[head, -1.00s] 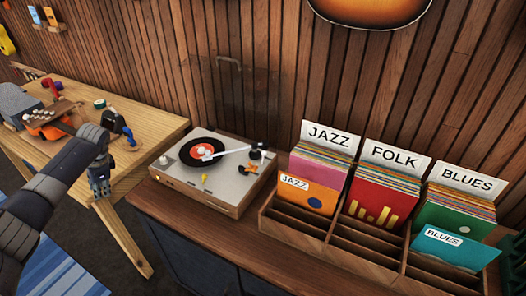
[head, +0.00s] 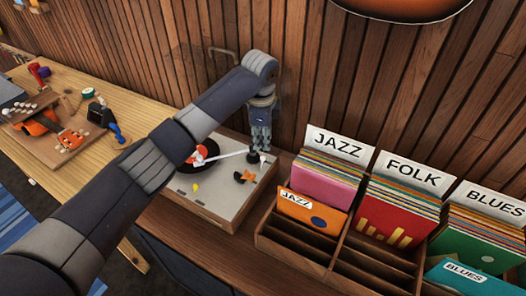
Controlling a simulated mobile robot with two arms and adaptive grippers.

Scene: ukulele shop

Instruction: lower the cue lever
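A turntable (head: 217,203) stands on the wooden cabinet, with a black record (head: 208,150) that my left arm partly hides. Its white tonearm (head: 228,155) reaches from the record to a dark pivot at the back right. A small orange and black part (head: 244,176) and a yellow knob (head: 195,187) show on the deck. I cannot tell for certain which part is the cue lever. My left gripper (head: 261,146) points down over the back right corner, near the tonearm pivot. Its fingers look close together, but their gap is not clear. My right gripper is not in view.
A record crate (head: 290,244) with JAZZ, FOLK and BLUES sections stands close to the right of the turntable. A workbench (head: 150,96) with ukulele parts and tools is at left. The slatted wall is close behind. The turntable's clear lid (head: 192,62) stands raised.

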